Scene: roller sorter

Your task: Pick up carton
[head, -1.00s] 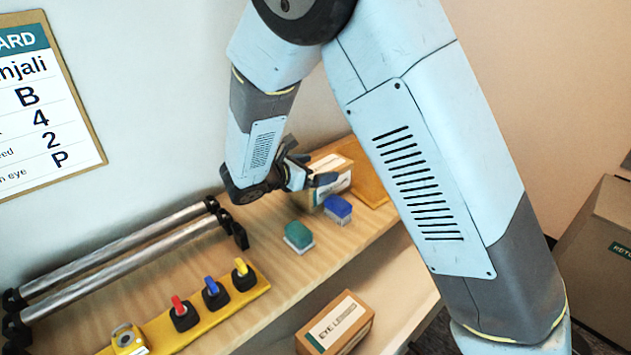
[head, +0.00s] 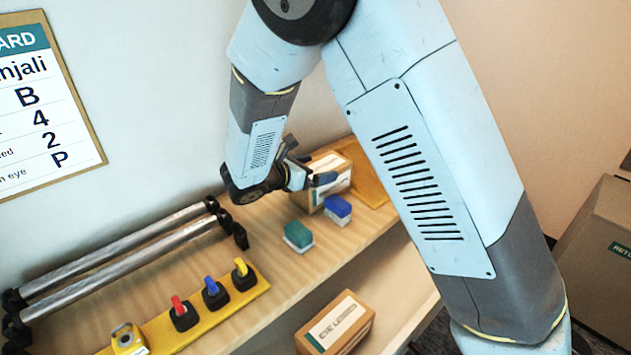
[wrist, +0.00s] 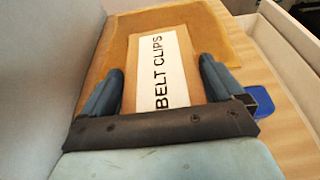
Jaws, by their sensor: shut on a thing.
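A brown carton (head: 335,168) with a white label stands at the far right end of the wooden shelf. In the wrist view the carton (wrist: 130,68) shows a label reading BELT CLIPS. My gripper (wrist: 162,72) has one dark finger on each side of the carton and is shut on it. In the head view my gripper (head: 311,178) reaches it from the left, and part of the carton is hidden behind the fingers. I cannot tell whether the carton touches the shelf.
A blue-topped block (head: 337,208) stands close in front of the carton, with a teal-topped block (head: 298,235) beside it. A tan padded envelope (wrist: 205,30) lies behind the carton. Metal rollers (head: 120,250) and a yellow strip (head: 215,315) with coloured switches are at left.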

